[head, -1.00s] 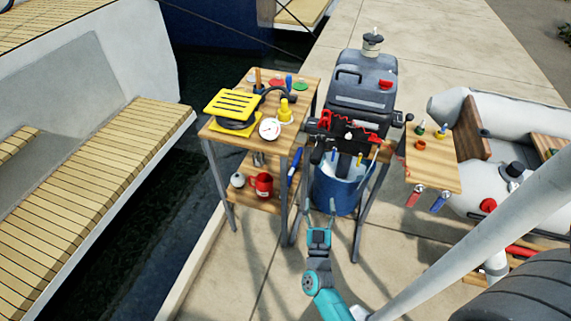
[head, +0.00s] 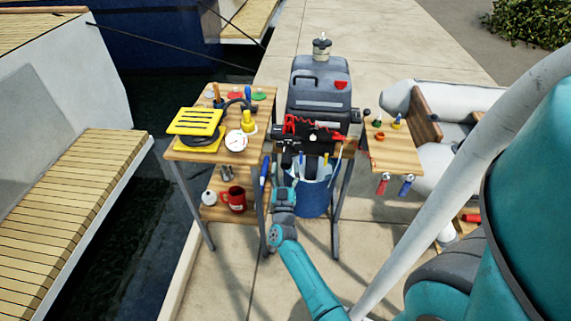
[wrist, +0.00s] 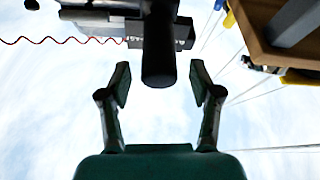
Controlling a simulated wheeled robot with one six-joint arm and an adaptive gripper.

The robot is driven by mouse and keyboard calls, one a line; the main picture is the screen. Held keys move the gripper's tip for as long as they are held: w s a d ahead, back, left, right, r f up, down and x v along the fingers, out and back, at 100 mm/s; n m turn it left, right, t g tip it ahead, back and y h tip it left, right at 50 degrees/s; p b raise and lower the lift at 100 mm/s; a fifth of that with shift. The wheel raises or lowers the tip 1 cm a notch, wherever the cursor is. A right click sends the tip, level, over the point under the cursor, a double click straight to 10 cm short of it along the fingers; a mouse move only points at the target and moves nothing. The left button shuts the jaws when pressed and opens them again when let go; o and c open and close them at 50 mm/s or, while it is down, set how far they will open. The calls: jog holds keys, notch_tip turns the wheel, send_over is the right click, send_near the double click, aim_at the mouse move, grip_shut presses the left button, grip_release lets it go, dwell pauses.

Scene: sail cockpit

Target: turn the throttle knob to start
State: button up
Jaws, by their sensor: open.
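The grey outboard motor (head: 318,95) stands upright on its stand, with a red coiled cord across its front. My gripper (head: 287,172) is in front of and below the motor, near the blue bucket; its fingers are hard to make out there. In the wrist view, looking up, my gripper (wrist: 160,80) is open. A dark cylindrical grip (wrist: 158,45), which seems to be the throttle knob, points down between the fingertips, with a gap visible on each side. I see no contact. Any start marking on it is not visible.
A blue bucket (head: 313,196) with tools stands under the motor. A two-tier wooden table (head: 187,155) with a red mug (head: 233,200) is close on the left. A small wooden shelf (head: 400,158) juts out on the right. Open paving lies in front.

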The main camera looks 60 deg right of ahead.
jog(key=shift+x, duration=1.05)
jog(key=c, duration=1.1)
jog(key=shift+c, duration=0.2)
jog(key=shift+m, duration=0.6)
jog(key=m+g+h, duration=0.1)
jog(key=m+g, duration=0.1)
jog(key=m, duration=0.2)
jog(key=shift+g, duration=0.3)
jog(key=shift+m+g, duration=0.75)
jog(key=shift+m, duration=0.8)
jog(key=shift+m+g, duration=0.75)
jog(key=shift+m, duration=0.8)
